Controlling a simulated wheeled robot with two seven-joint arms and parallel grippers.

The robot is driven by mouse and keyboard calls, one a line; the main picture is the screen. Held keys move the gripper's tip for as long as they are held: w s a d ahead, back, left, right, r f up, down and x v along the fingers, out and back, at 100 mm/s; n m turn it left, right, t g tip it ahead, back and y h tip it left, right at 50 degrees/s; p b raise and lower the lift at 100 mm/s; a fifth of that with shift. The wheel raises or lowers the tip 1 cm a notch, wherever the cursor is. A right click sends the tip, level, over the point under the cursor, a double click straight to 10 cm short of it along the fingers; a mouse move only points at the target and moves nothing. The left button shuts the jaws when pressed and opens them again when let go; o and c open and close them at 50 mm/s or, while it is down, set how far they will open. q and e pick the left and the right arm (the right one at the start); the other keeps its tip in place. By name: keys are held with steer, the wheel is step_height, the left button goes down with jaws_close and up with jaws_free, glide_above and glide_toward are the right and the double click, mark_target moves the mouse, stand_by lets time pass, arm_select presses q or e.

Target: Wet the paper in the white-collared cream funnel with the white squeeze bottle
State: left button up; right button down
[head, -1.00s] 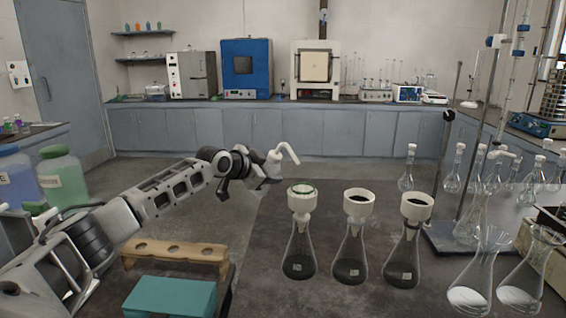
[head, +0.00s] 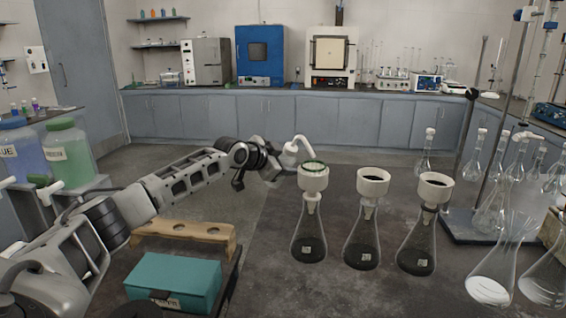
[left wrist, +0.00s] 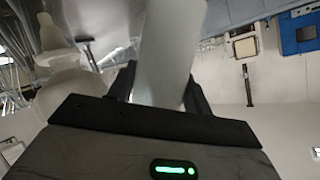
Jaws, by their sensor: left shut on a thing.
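The white squeeze bottle (head: 290,157) is held by my left gripper (head: 280,173). Its bent spout reaches right, with the tip just above the mouth of the leftmost funnel. This cream funnel (head: 313,182) has a green rim and sits in a conical flask (head: 309,240); a pale collar (head: 311,207) shows at the flask's neck. The paper inside cannot be made out. In the left wrist view the bottle (left wrist: 168,50) stands between the fingers, with a pale funnel (left wrist: 65,75) to its left. My right gripper is not in view.
Two more cream funnels, the middle one (head: 373,188) and the right one (head: 436,192), sit in flasks close to the right. A teal box (head: 175,282) and wooden rack (head: 185,240) are below my left arm. Glassware and a stand (head: 468,150) crowd the right side.

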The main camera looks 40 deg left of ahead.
arm_select(q)
steer(key=shift+s+r+p, duration=0.1)
steer(key=shift+r+p, duration=0.15)
steer(key=shift+p, duration=0.35)
stand_by(0.9)
stand_by(0.5)
stand_by(1.0)
steer(key=shift+c, duration=0.7)
stand_by(1.2)
steer(key=shift+c, duration=0.3)
steer(key=shift+c, duration=0.2)
stand_by(0.3)
stand_by(0.4)
